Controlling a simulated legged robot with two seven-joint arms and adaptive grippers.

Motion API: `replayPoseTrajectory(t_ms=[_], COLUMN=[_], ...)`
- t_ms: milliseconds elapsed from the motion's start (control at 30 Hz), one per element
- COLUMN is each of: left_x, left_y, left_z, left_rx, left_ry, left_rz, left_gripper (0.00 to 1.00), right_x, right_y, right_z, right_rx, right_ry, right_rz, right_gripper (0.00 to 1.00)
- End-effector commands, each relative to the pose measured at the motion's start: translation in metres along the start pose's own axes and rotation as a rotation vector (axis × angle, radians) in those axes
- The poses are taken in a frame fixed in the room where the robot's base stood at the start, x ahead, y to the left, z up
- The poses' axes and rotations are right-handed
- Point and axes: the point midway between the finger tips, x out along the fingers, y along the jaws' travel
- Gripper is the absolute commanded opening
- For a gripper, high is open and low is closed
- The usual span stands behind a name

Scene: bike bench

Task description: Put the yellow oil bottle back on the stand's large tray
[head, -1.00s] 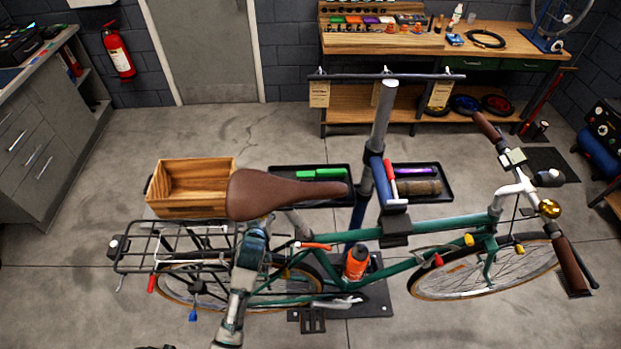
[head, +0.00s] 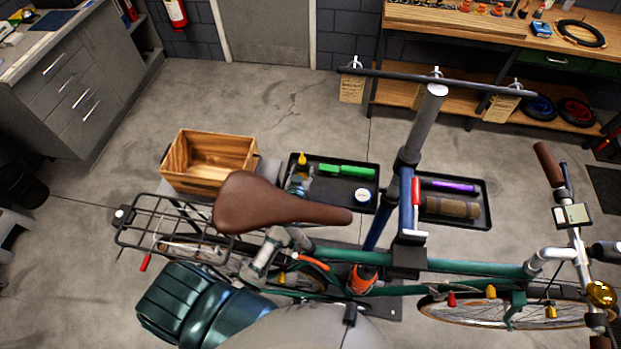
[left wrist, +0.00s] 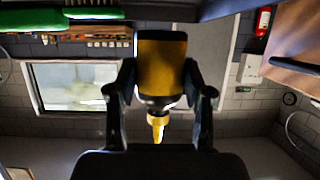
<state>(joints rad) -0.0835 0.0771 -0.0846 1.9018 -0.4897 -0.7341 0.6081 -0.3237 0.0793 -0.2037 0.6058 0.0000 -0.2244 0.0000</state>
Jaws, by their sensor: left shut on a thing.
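The yellow oil bottle (head: 302,161) is upright at the left end of the stand's left black tray (head: 331,194), which looks the larger of two. My left gripper (head: 299,180) is shut around it, just beyond the brown saddle. In the left wrist view the bottle (left wrist: 162,66) sits between the two fingers (left wrist: 160,85), its nozzle pointing down the picture. The tray's dark edge (left wrist: 215,9) runs along the top there. I cannot tell whether the bottle's base touches the tray. The saddle hides part of my arm. My right gripper is not in view.
Green pieces (head: 347,172) and a round white-topped tin (head: 362,195) lie in that tray. The saddle (head: 262,203) and stand post (head: 415,130) are close by. A wooden crate (head: 207,160) stands to the left. The right tray (head: 470,214) holds other items.

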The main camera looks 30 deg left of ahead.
Motion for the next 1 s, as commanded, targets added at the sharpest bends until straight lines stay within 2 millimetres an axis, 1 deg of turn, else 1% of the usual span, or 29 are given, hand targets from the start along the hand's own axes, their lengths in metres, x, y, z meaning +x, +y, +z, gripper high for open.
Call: replayPoseTrajectory(t_ms=[67,100,167,200,300,367,467,567,700,767,800,867,900,1000], left_x=[0.004,0.004,0.006,0.008,0.013,0.015,0.016,0.016,0.017,0.018,0.018,0.018,0.018,0.018], left_y=[-0.002,-0.002,-0.002,-0.002,-0.001,-0.001,0.000,0.000,-0.001,-0.001,-0.001,-0.002,-0.002,-0.002], left_z=[0.005,0.008,0.015,0.021,0.035,0.039,0.038,0.038,0.042,0.044,0.043,0.043,0.043,0.043], left_rx=[0.001,0.001,0.000,0.001,0.002,0.001,0.001,0.001,-0.001,-0.001,-0.001,-0.001,-0.001,-0.001], left_ry=[0.000,0.000,-0.001,-0.002,-0.001,0.000,0.001,0.001,0.001,0.001,0.000,0.000,0.000,0.000], left_rz=[-0.001,-0.001,0.000,-0.001,-0.001,0.000,0.000,0.000,0.000,0.001,0.001,0.001,0.001,0.000], left_gripper=[0.14,0.14,0.14,0.14,0.14,0.14,0.14,0.14,0.14,0.14,0.58,0.73,0.76,0.76], right_x=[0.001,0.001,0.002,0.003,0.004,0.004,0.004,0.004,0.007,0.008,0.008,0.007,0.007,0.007], right_y=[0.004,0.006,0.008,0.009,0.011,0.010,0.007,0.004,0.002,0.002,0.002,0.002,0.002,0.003], right_z=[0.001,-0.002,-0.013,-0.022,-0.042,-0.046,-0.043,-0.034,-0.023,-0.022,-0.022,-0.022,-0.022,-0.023], right_rx=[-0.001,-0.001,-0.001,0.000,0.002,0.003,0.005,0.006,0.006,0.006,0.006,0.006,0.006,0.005], right_ry=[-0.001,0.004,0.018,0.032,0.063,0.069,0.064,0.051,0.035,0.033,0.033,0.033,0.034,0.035], right_rz=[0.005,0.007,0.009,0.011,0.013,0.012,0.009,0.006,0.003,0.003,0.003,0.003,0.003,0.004], right_gripper=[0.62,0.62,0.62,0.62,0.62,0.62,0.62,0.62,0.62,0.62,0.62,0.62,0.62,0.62])
